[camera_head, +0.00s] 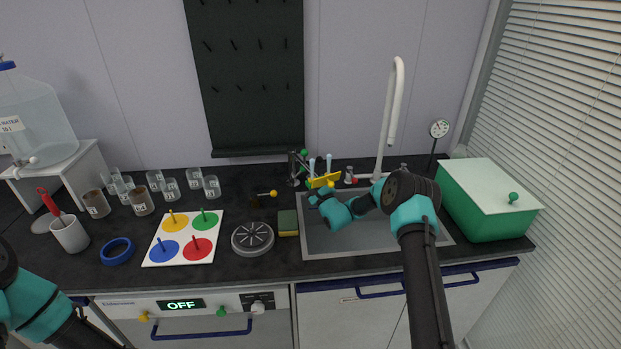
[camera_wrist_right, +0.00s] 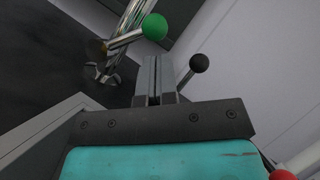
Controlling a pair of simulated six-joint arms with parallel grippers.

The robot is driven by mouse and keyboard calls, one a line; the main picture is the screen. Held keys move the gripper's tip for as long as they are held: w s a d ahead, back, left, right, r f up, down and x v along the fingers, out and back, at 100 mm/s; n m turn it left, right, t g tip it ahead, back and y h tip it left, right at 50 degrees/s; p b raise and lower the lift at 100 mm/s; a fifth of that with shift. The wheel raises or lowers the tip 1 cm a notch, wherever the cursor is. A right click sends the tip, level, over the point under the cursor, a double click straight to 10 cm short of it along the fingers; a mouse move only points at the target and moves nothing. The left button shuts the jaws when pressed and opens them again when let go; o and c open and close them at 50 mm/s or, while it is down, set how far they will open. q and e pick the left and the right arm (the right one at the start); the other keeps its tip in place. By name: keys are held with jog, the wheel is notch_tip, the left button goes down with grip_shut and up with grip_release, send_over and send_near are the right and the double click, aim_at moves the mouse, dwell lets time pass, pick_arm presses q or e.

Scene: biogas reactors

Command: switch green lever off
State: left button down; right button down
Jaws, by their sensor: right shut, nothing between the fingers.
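The green lever has a round green ball (camera_wrist_right: 154,27) on a metal rod that meets an upright metal pipe. Its green ball also shows small in the head view (camera_head: 302,153), at the back of the counter left of the sink. My right gripper (camera_wrist_right: 158,62) is shut and empty, its fingertips just short of the green ball with a small visible gap. In the head view my right gripper (camera_head: 315,197) is over the sink's left side, in front of the fixture. My left arm shows at the lower left, but its gripper is out of frame.
A black-ball lever (camera_wrist_right: 198,62) is close right of my right fingertips. A red ball (camera_wrist_right: 283,175) is at the lower right. A yellow rack (camera_head: 324,180) with tubes stands by the fixture. The white faucet (camera_head: 393,110) and green box (camera_head: 480,210) are to the right.

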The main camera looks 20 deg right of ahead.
jog(key=d+f+v, duration=0.1)
jog(key=v, duration=1.1)
jog(key=shift+w, duration=0.4)
jog(key=shift+r, duration=0.1)
jog(key=d+r+n+g, duration=0.1)
jog(key=d+r+n+y, duration=0.1)
jog(key=n, duration=0.1)
jog(key=d+r+n+g, duration=0.1)
jog(key=n, duration=0.1)
jog(key=shift+s+r+g+y, duration=0.3)
jog(key=shift+s+r+y, duration=0.1)
